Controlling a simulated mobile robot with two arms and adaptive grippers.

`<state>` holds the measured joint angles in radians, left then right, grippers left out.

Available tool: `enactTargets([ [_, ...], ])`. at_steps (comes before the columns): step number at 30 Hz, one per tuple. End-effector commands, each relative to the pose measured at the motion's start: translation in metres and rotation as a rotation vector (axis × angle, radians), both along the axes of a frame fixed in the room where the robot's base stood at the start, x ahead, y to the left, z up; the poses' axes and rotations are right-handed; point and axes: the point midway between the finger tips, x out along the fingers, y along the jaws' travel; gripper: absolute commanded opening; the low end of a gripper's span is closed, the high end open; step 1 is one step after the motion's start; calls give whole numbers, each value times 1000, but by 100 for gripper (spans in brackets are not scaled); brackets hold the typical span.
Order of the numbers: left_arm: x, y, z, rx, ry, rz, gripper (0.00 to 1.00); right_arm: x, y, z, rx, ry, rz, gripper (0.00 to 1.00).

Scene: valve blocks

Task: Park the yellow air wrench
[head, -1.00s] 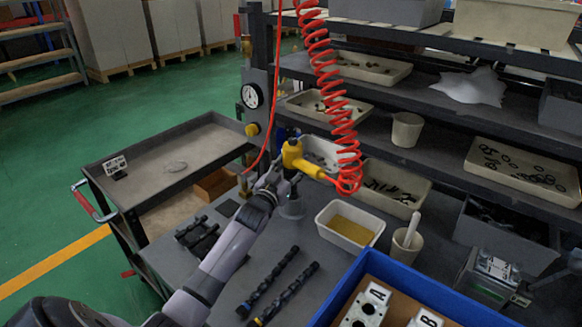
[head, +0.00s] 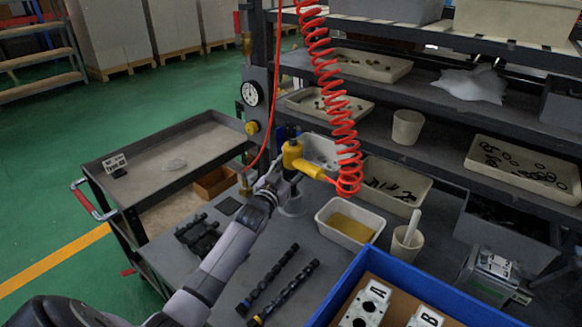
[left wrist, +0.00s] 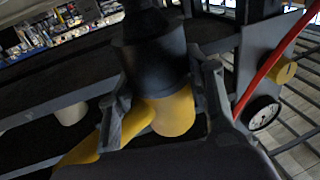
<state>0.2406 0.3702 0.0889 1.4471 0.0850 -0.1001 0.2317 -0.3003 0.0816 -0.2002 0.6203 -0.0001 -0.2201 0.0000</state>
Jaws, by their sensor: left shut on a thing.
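The yellow air wrench (head: 296,158) is at the middle of the head view, by the rack post. The red coiled hose (head: 332,90) runs from above down to the end of its yellow handle. My left gripper (head: 273,183) is shut on the wrench. In the left wrist view the wrench's yellow body (left wrist: 172,112) and black upper part stand between the fingers of my left gripper (left wrist: 165,115). A grey round holder (head: 293,204) is below the wrench on the bench; whether the two touch is hidden. My right gripper is not in view.
A pressure gauge (head: 252,93) and a thin red hose (head: 277,75) are close behind the wrench. Parts trays (head: 350,224) and a white cup stand to the right. A blue crate (head: 372,262) is at the front right. Dark camshafts (head: 278,285) lie on the bench.

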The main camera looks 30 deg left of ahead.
Motion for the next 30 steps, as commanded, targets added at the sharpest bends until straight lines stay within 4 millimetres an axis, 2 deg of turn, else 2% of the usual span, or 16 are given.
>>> enactTargets([
  [1,1,0,5,1,-14,-1,0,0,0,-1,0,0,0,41],
  [30,1,0,-15,1,-14,-1,0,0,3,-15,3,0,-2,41],
])
